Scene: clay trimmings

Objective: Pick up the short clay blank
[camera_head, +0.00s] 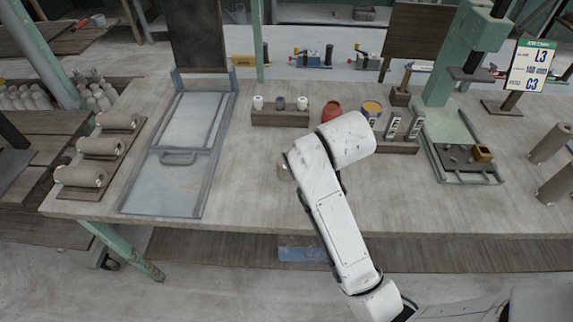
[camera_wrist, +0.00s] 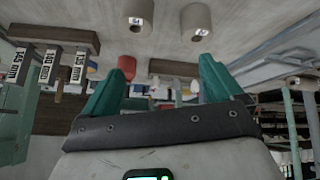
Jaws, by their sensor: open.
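Two pale clay cylinders stand on the bench at the top of the wrist view, a left one (camera_wrist: 140,17) and a right one (camera_wrist: 196,20). I cannot tell for certain which is the short blank. In the head view, part of one cylinder (camera_head: 283,170) shows just left of my white arm; the other is hidden. My gripper (camera_wrist: 158,85) has its two teal fingers spread wide with nothing between them. The cylinders lie beyond the fingertips, apart from them. The head view hides my gripper behind the arm.
Behind stand a red pot (camera_head: 331,111), a rack with small cups (camera_head: 280,117) and labelled mm blocks (camera_head: 393,125). A green press (camera_head: 445,100) and brown cylinders (camera_head: 549,143) are at right. A framed grey tray (camera_head: 165,185) and cradled rolls (camera_head: 102,147) are at left.

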